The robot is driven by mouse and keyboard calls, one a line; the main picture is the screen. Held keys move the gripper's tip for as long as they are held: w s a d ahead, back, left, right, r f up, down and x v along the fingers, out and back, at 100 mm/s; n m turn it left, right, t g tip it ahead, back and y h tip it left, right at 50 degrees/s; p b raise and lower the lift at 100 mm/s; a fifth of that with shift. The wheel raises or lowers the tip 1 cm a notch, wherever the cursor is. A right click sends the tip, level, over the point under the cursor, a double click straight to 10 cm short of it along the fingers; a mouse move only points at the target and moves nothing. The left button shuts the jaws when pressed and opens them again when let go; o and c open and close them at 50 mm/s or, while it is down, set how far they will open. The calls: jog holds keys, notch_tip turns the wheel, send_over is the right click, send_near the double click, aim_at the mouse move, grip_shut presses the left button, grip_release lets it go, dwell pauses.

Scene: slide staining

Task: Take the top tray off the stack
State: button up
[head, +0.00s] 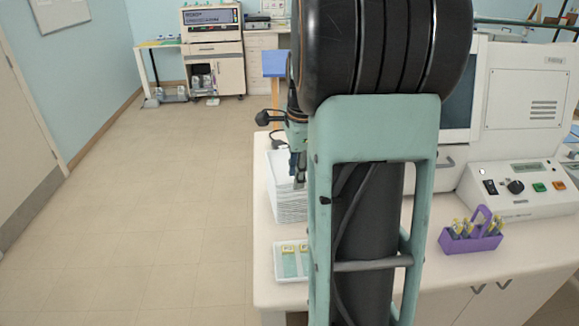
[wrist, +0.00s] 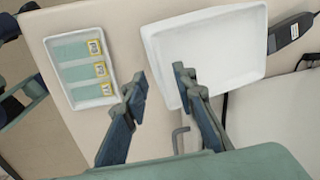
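The stack of white trays (head: 288,208) stands near the left edge of the bench in the head view, partly hidden by my arm. In the wrist view the top tray (wrist: 212,42) is empty, with a raised rim. My gripper (wrist: 161,80) is open, with nothing between its fingers. One finger appears outside the tray's near side rim and the other overlaps the tray's inside. I cannot tell how high the fingertips are over the rim. In the head view my gripper (head: 299,170) is at the stack, mostly hidden behind my arm.
A small white tray with yellow-labelled slides (wrist: 108,92) lies beside the stack. A dark handheld device (wrist: 291,32) lies past the stack. A purple caddy (head: 472,237) and a control box (head: 515,190) stand at the right. The floor at left is clear.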

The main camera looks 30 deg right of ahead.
jog(key=shift+w+f, duration=0.1)
jog(key=shift+f, duration=0.65)
jog(key=shift+c, duration=0.5)
grip_shut()
jog(key=shift+r, duration=0.1)
